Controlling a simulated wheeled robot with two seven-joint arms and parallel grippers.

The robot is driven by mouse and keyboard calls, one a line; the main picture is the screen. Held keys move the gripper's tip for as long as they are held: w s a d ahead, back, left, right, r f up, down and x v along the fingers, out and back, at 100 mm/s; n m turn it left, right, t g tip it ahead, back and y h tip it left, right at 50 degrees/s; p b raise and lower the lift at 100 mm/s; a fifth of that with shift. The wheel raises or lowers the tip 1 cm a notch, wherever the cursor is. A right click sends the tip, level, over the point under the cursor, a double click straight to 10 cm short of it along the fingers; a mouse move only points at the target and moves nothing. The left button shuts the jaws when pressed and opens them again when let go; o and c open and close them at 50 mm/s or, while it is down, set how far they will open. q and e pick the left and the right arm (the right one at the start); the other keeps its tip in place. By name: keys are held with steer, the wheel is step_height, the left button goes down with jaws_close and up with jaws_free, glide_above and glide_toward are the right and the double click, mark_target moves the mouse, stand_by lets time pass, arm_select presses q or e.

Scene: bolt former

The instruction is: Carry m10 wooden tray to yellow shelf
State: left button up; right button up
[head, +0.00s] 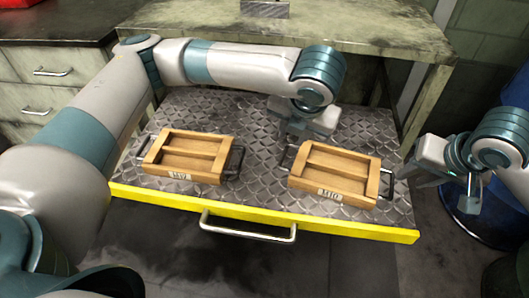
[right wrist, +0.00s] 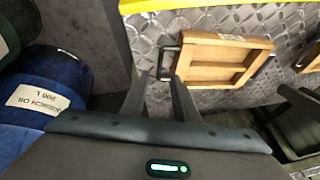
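Two wooden trays with black side handles sit on the yellow-edged metal shelf (head: 262,218) in the head view: a left tray (head: 187,156) and a right tray (head: 335,170). My right gripper (head: 408,172) is just right of that tray's right handle. In the right wrist view my right gripper (right wrist: 157,85) is open and empty, its fingertips close to the handle (right wrist: 164,61) of a tray (right wrist: 222,60).
A worn workbench (head: 300,30) stands behind the shelf, with a drawer cabinet (head: 40,75) at left. A silver pull handle (head: 248,230) projects from the shelf front.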

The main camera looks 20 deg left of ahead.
steer(key=shift+v, duration=1.2)
